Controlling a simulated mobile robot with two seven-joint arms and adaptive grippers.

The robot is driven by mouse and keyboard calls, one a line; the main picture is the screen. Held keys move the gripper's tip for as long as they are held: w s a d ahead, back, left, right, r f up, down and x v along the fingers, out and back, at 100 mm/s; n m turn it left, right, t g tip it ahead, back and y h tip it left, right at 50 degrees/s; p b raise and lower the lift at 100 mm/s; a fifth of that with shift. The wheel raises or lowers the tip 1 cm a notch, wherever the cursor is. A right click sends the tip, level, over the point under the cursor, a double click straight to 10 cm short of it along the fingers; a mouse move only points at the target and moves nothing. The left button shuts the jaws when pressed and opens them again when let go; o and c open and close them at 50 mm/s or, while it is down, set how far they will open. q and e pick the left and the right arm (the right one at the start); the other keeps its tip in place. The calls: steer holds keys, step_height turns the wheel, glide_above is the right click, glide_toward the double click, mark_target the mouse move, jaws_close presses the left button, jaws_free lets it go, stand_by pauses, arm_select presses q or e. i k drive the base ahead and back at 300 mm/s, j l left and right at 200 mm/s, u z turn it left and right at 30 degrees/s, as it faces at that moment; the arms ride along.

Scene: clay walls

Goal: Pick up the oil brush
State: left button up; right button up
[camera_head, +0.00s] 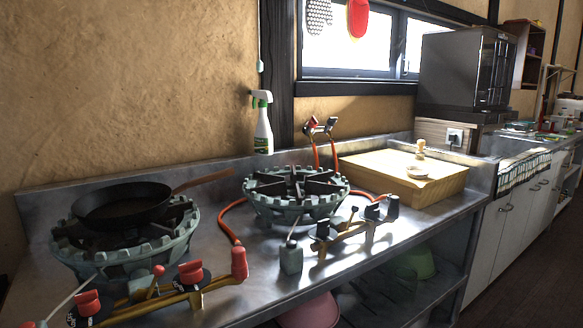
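A small grey-green squarish container (291,259) with a thin dark and pale handle rising from its top stands on the steel counter, in front of the middle gas burner. It may be the oil brush, but it is too small to tell for sure. A small light-wood knobbed thing (420,149) stands on a wooden box to the right, and I cannot tell what it is. Neither of my grippers shows in the head view.
A black pan (125,203) sits on the left burner (130,258). The middle burner (295,197) is empty. Brass gas pipes with red knobs (190,272) and dark knobs (375,211) line the front. A wooden box (405,178) and spray bottle (263,130) stand behind.

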mark_target(420, 154)
steer(key=l+u, duration=0.1)
steer(key=u, duration=0.35)
steer(key=l+u, duration=0.15)
steer(key=u, duration=0.25)
steer(key=l+u, duration=0.35)
steer(key=l, duration=0.15)
steer(key=k+l+u, duration=0.15)
steer(key=l+u, duration=0.2)
steer(key=l, duration=0.15)
steer(key=k+l+u, duration=0.1)
steer(key=l, duration=0.25)
steer(key=k+l+u, duration=0.15)
steer(key=l, duration=0.2)
steer(key=k+l+u, duration=0.1)
steer(key=l, duration=0.25)
steer(key=k+l, duration=0.2)
steer(key=l, duration=0.2)
steer(key=k+l+u, duration=0.1)
steer(key=l, duration=0.3)
steer(key=k+l, duration=0.6)
steer(key=l, duration=0.2)
steer(key=k+l+u, duration=0.1)
steer(key=l, duration=0.3)
steer(key=k, duration=0.1)
